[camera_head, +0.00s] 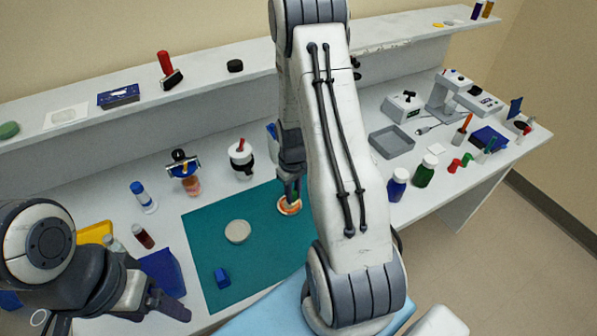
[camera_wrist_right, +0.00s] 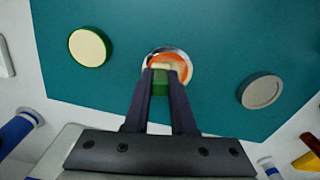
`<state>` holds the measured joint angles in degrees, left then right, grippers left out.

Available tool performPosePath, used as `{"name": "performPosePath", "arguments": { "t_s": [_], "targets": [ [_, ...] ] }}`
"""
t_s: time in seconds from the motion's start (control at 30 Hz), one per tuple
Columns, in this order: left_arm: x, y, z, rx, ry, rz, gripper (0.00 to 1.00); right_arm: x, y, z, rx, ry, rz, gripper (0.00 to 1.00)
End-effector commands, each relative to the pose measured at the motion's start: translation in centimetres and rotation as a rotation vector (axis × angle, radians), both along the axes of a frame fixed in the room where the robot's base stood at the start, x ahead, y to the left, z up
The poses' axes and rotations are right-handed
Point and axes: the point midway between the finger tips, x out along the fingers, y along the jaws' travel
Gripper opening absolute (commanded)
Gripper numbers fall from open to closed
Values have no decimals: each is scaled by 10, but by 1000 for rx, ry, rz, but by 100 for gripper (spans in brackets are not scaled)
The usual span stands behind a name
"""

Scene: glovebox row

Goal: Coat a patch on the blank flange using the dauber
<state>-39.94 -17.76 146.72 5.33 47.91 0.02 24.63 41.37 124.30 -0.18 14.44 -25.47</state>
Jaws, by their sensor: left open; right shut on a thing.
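My right gripper (camera_wrist_right: 160,75) is shut on the dauber (camera_wrist_right: 160,82), whose green part shows between the fingers. The dauber's lower end is over or in a round metal-rimmed dish (camera_wrist_right: 179,66) with orange inside; contact cannot be told. In the head view this dish (camera_head: 289,207) is on the teal mat, below my right gripper (camera_head: 291,186). A plain grey disc, likely the blank flange (camera_head: 238,232), lies flat on the mat left of the dish; it also shows in the wrist view (camera_wrist_right: 262,91). My left gripper (camera_head: 172,305) is open and empty at the front left.
A cream disc with a green rim (camera_wrist_right: 89,47) lies on the teal mat (camera_head: 205,232), hidden behind my right arm in the head view. A blue block (camera_head: 222,278) is near the mat's front.

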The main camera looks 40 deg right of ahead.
Motion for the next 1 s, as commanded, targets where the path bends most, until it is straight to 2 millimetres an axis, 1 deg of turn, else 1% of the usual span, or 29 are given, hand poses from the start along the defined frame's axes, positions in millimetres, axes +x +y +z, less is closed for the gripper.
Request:
{"name": "performPosePath", "arguments": {
  "t_s": [0.03, 0.07, 0.17, 0.6, 0.77, 1.0],
  "targets": [
    [0, 0, 10, -1, -1, 0, 78, 2, 1, 19, -2, -5, 3, 0],
    [0, 0, 12, -1, -1, 0, 78, 2, 2, 25, -2, -5, 4, 0],
    [0, 0, 20, -1, -1, 1, 78, 1, 3, 32, 0, -1, 5, 0],
    [0, 0, 54, -1, -1, 2, 78, 5, 10, 71, 0, -1, 15, 0],
    [0, 0, 60, -1, -1, 2, 78, 5, 11, 79, 0, -1, 18, 0],
    [0, 0, 60, -1, -1, 1, 78, 5, 11, 79, 0, -1, 18, 0]
  ]
}}
